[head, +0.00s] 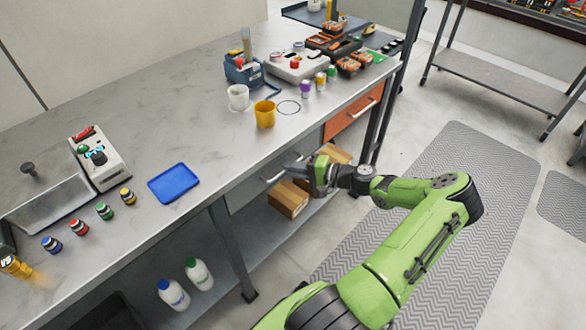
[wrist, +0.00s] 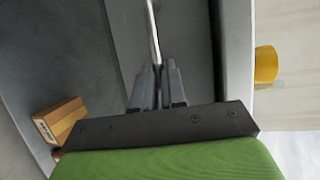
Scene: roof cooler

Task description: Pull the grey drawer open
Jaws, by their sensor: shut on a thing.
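The grey drawer (head: 248,188) is under the workbench top, left of an orange drawer. In the head view its front looks about flush with the bench, though my arm hides part of it. Its bar handle (head: 275,175) shows just left of my gripper (head: 297,171). In the wrist view the drawer front (wrist: 188,35) lies ahead, and the pale handle (wrist: 153,32) runs down between the two fingers of my gripper (wrist: 158,75). The fingers are shut on the handle.
The orange drawer (head: 352,114) is to the right. Cardboard boxes (head: 288,198) stand on the lower shelf below my gripper. A yellow cup (head: 265,114) and a blue tray (head: 174,183) are on the bench top (head: 120,110).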

